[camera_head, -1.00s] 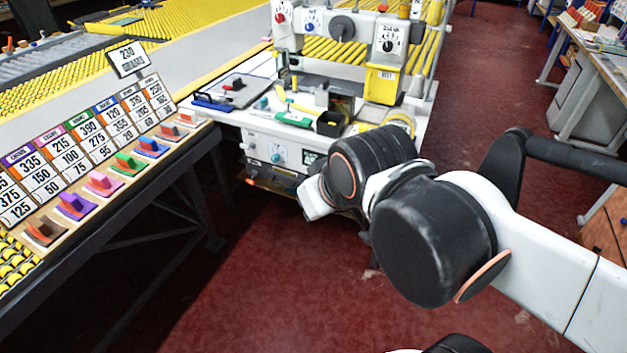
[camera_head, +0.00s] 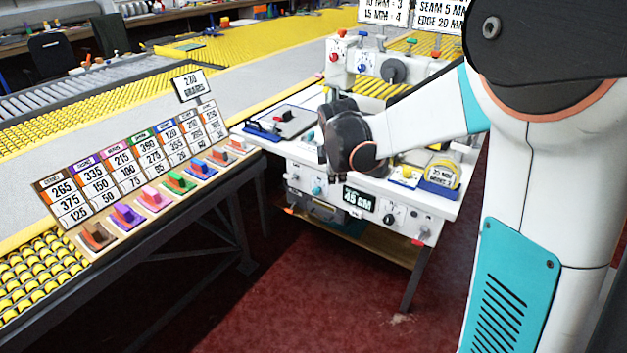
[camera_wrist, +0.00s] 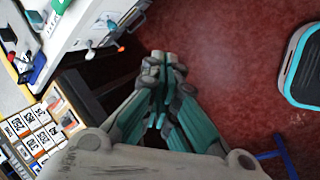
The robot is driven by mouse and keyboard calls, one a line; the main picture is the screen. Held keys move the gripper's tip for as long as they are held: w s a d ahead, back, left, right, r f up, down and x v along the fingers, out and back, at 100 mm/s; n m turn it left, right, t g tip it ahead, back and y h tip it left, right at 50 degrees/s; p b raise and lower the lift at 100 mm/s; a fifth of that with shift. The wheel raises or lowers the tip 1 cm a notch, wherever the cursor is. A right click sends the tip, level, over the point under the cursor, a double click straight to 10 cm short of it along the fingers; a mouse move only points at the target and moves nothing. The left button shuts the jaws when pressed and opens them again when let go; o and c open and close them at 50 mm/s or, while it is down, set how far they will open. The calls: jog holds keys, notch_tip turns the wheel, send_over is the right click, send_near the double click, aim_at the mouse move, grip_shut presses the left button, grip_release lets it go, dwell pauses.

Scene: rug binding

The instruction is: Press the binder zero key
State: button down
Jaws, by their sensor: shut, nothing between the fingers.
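The binder (camera_head: 410,232) is a white machine on a bench in the middle of the head view. I cannot tell which control is the zero key. My gripper (camera_wrist: 165,62) is shut and empty in the wrist view, its fingertips over the red floor. The binder's white front (camera_wrist: 108,22) is at the upper left there, apart from the fingers. In the head view my wrist hides part of the binder's top and front.
A rack of number cards (camera_head: 140,160) with coloured clamps (camera_head: 128,216) stands left of the binder. A tape measure (camera_head: 440,178) lies on the benchtop. A teal-edged dark object (camera_wrist: 302,65) is at the right of the wrist view. Red floor (camera_head: 310,300) is open in front.

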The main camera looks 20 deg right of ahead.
aim_at(356, 213)
jog(key=w+d+f+n, duration=0.2)
jog(key=w+f+n, duration=0.1)
jog(key=f, duration=0.5)
jog(key=w+d+f+n+g+p, duration=0.1)
jog(key=w+d+f+n, duration=0.2)
jog(key=f, duration=0.5)
jog(key=w+d+f+n+h, duration=0.1)
jog(key=w+d+f+n, duration=0.2)
jog(key=f, duration=0.5)
jog(key=shift+w+n+g, duration=0.4)
jog(key=shift+w+n, duration=0.3)
jog(key=shift+w, duration=0.25)
jog(key=shift+f, duration=0.15)
jog(key=w+d+f+b, duration=0.4)
jog(key=d+f+b, duration=0.1)
jog(key=f, duration=0.4)
jog(key=shift+w+d, duration=0.4)
jog(key=shift+d, duration=0.15)
jog(key=shift+d, duration=0.1)
